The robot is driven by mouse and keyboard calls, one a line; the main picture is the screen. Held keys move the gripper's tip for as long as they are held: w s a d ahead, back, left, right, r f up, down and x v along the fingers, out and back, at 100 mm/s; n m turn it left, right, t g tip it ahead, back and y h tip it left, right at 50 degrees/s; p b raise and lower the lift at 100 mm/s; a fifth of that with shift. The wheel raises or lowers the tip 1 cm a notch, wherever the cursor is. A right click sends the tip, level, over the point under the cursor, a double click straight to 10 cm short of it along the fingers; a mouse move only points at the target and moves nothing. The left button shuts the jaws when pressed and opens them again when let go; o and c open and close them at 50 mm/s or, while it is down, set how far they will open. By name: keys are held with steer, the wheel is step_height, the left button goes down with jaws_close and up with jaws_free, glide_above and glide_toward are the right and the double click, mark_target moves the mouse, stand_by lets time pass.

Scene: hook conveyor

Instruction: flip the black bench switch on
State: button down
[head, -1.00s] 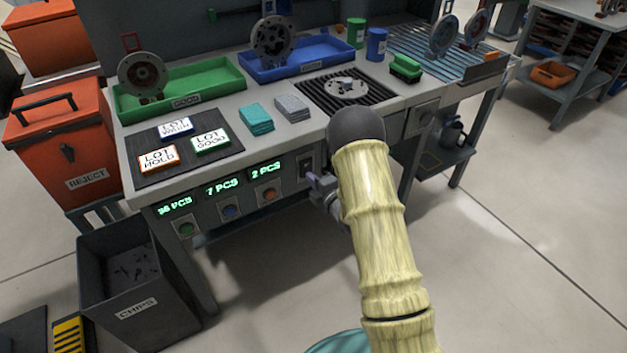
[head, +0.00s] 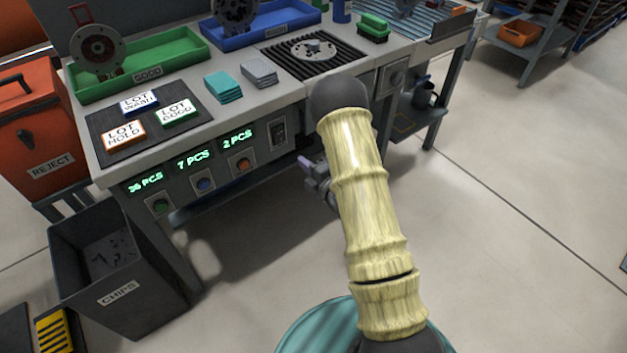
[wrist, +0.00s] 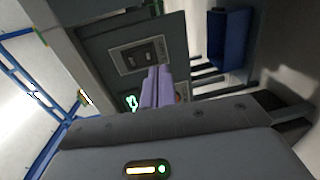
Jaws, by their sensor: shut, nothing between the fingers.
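The black bench switch (head: 278,131) is on the bench's front panel, right of the green counter displays, in a light-framed plate. It also shows in the wrist view (wrist: 142,57), just beyond the fingertips. I cannot tell which way its rocker is set. My gripper (head: 303,162) is shut and empty, with pale purple fingers, a little below and to the right of the switch in the head view. In the wrist view the closed fingers (wrist: 158,82) point toward the lower edge of the switch plate; a gap seems to separate them. My arm hides part of the bench front.
Green, blue and orange buttons (head: 239,164) sit under the displays, left of the switch. The bench top (head: 215,118) overhangs the panel and carries trays, lot cards and a black grate. A grey chips bin (head: 130,290) stands at lower left. Open floor lies right.

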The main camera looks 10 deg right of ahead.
steer(key=s, duration=0.1)
steer(key=s+d, duration=0.1)
steer(key=s, duration=0.1)
steer(key=s+f, duration=0.1)
steer(key=s, duration=0.1)
steer(key=shift+d, duration=0.2)
steer(key=s+d+r+m+g+h, duration=0.3)
steer(key=s+r+m+g+h, duration=0.35)
steer(key=m, duration=0.75)
steer(key=s+a+r+m+g, duration=0.1)
steer(key=s+r+m+g, duration=0.25)
steer(key=s, duration=0.35)
steer(key=s+a+r+m+g, duration=0.1)
steer(key=s+r+m+g, duration=0.2)
steer(key=s+m, duration=0.25)
steer(key=w+p+v, duration=0.3)
steer(key=p+v, duration=1.2)
steer(key=w+r+p+v, duration=0.1)
steer(key=w+p+v, duration=0.2)
steer(key=p+v, duration=1.2)
steer(key=shift+w+d+r+n+p, duration=0.25)
steer(key=shift+r+p, duration=0.2)
steer(key=shift+p, duration=0.25)
